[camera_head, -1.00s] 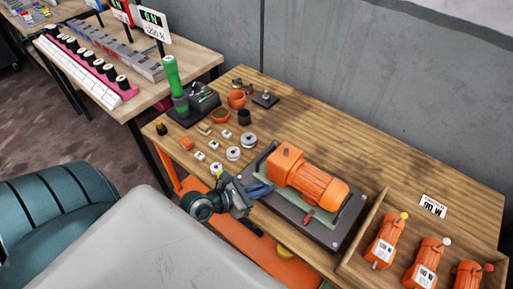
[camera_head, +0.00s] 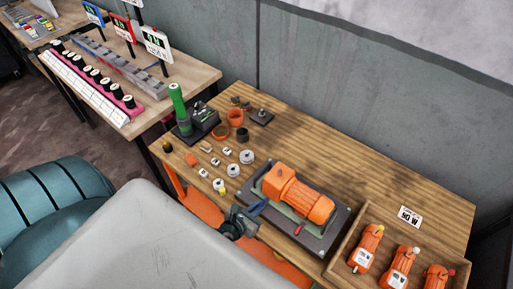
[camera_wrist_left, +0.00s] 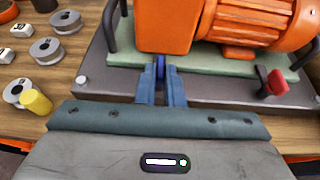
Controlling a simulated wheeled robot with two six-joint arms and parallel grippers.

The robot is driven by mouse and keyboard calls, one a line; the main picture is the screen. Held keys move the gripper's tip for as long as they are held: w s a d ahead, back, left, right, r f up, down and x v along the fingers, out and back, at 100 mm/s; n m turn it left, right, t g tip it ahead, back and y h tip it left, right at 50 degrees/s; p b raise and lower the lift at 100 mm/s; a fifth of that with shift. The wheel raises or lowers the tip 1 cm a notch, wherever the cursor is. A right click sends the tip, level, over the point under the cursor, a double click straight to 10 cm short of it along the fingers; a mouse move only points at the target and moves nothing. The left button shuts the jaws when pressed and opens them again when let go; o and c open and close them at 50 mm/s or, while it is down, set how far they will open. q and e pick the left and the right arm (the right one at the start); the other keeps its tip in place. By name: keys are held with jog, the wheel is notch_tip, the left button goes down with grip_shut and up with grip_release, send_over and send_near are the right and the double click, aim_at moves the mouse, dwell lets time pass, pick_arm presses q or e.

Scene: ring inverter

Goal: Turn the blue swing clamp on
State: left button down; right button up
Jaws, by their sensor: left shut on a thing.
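The blue swing clamp (camera_wrist_left: 160,66) shows as a narrow blue piece at the front edge of the dark base plate, between my left gripper's fingertips in the left wrist view. My left gripper (camera_wrist_left: 161,82) is shut on it; the fingers hide most of it. In the head view my left gripper (camera_head: 257,207) reaches the plate's left front side from the front. An orange motor (camera_head: 300,195) lies on the green pad of the base plate (camera_head: 312,245). My right gripper is not in view.
A red clamp (camera_wrist_left: 272,84) stands on the plate to the right. Grey weight discs (camera_head: 247,157) and small blocks lie left of the plate. A wooden tray (camera_head: 345,245) with orange motors is at the right.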

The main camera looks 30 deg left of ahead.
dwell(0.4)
pick_arm(q)
jog(key=c, duration=1.5)
grip_release()
jog(key=shift+c, duration=0.2)
jog(key=v, duration=1)
jog(key=shift+s, duration=0.4)
